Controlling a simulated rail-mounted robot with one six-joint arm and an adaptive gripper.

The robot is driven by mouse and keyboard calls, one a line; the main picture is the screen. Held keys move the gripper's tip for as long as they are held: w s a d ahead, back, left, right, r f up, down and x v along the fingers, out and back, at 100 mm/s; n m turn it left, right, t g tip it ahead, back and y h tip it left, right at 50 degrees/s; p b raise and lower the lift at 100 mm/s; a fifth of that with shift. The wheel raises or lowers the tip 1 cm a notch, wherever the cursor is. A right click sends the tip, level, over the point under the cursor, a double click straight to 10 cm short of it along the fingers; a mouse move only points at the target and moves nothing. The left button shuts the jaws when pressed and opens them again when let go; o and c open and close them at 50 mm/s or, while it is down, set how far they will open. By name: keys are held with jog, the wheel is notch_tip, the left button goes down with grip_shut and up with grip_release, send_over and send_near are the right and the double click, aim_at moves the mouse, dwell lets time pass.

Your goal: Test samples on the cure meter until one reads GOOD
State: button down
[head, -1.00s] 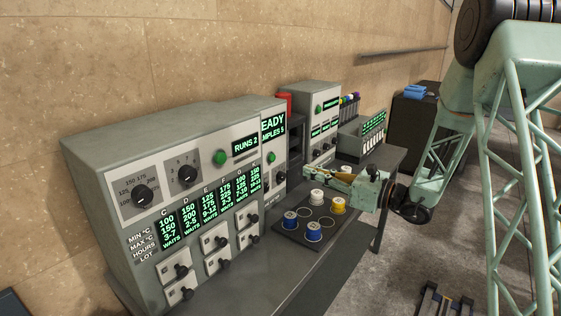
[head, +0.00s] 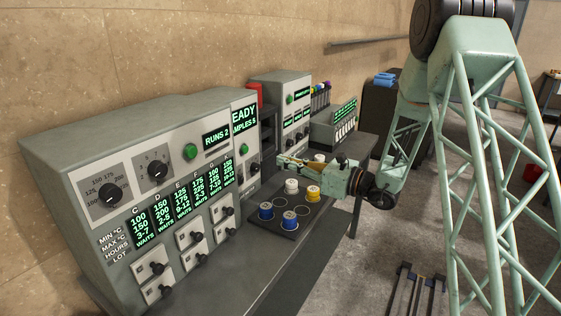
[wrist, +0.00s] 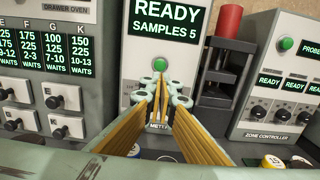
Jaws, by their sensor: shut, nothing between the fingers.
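The cure meter (wrist: 165,30) shows READY and SAMPLES 5 on its screen, with a green button (wrist: 160,65) below it. In the head view the meter (head: 245,120) stands partly hidden behind the oven. My gripper (wrist: 161,92) is shut and empty, with its fingertips in front of the meter just below the green button. In the head view my gripper (head: 282,161) reaches left over the bench toward the meter. Sample pucks with white, yellow and blue tops stand on a dark tray (head: 262,227): white (head: 291,186), yellow (head: 313,193), blue (head: 289,219) and another blue (head: 266,211).
The drawer oven (head: 130,170) with dials, drawers and a RUNS 2 display fills the left of the bench. A press with a red cylinder (wrist: 228,24) and the zone controller (wrist: 285,85) stand right of the meter. A rack (head: 335,125) is farther back.

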aim_at(246, 150)
jog(key=shift+b+x, duration=0.9)
jog(key=shift+x, duration=5.6)
jog(key=shift+x, duration=0.9)
jog(key=shift+s, duration=0.1)
jog(key=v, duration=1.4)
jog(key=shift+p, duration=0.3)
